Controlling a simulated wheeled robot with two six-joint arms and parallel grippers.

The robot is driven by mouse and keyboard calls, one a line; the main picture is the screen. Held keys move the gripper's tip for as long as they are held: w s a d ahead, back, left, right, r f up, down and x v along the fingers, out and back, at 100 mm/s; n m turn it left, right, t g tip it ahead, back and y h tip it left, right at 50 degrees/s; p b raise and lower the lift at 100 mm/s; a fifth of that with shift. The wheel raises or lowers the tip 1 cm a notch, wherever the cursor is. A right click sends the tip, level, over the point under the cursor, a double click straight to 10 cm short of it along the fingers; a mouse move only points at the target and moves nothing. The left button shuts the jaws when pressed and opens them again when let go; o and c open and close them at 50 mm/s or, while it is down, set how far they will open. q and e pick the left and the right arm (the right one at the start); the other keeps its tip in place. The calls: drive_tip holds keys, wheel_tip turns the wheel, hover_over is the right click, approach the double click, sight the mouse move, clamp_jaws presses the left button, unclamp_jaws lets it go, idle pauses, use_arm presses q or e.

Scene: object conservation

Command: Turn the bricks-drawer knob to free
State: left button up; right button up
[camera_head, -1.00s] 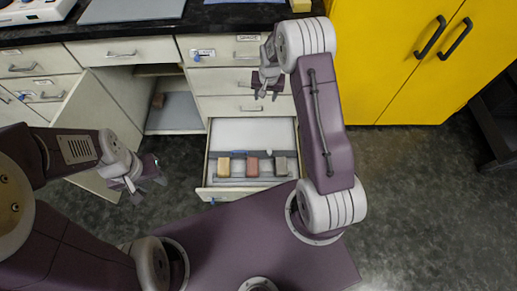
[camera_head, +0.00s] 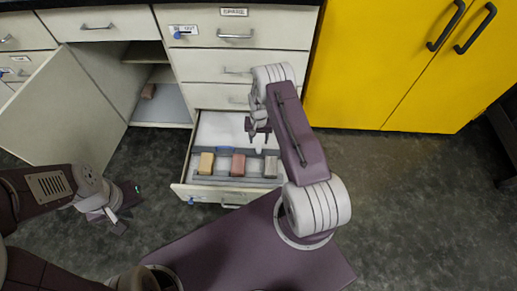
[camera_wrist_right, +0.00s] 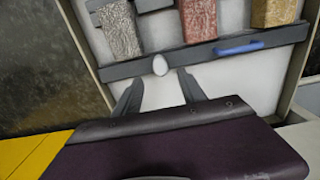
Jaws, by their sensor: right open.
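The bricks drawer (camera_head: 177,190) is pulled open, low in the white cabinet. Its small blue knob (camera_head: 190,201) shows on the left of the drawer front. A yellow brick (camera_head: 206,163), a red brick (camera_head: 238,165) and a grey brick (camera_head: 270,167) stand in a row inside. My right gripper (camera_head: 258,137) is open and empty over the back of this drawer, away from the knob. In the right wrist view its spread fingers (camera_wrist_right: 158,85) point at a small white oval piece (camera_wrist_right: 160,64) by a grey bar. My left gripper (camera_head: 120,212) is low at the left; its jaws are unclear.
A blue piece (camera_wrist_right: 240,48) lies on the grey bar behind the bricks. An upper drawer (camera_head: 235,30) with another blue knob (camera_head: 178,34) is shut. A cabinet door (camera_head: 62,110) stands open at the left. Yellow cabinets (camera_head: 385,60) are at the right. The dark floor at the right is clear.

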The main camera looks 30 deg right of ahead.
sight(259, 148)
wheel_tip(259, 148, down, 7)
drive_tip(key=b, duration=0.2)
drive_tip(key=shift+b, duration=0.4)
clamp_jaws()
